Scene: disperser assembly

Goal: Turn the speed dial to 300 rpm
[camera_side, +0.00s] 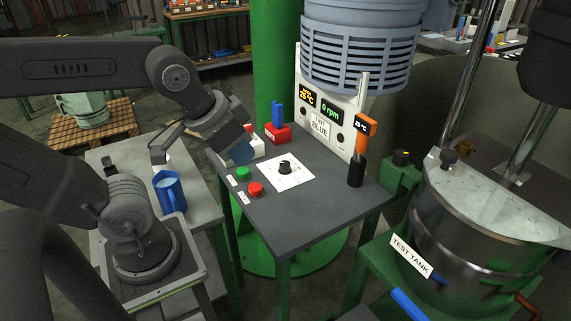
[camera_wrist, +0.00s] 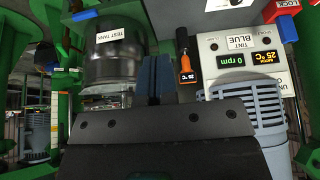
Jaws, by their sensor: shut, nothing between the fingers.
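The speed dial, a black knob (camera_side: 285,168), sits on a white square plate (camera_side: 301,181) on the dark table. My gripper (camera_side: 241,154) is above the table's left part, left of the dial and apart from it. Its blue fingers also show in the wrist view (camera_wrist: 154,76), close together and holding nothing. The control panel (camera_side: 318,142) has a green display (camera_side: 331,109) reading 0 rpm; the display also shows in the wrist view (camera_wrist: 237,61), upside down. The dial is not seen in the wrist view. Its scale marks are too small to read.
A green button (camera_side: 243,173) and a red button (camera_side: 255,190) lie at the table's left edge. An orange-and-black thermometer (camera_side: 361,148) stands to the right of the dial. A red block with blue pieces (camera_side: 278,132) is behind. The test tank (camera_side: 480,220) stands right. The table front is clear.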

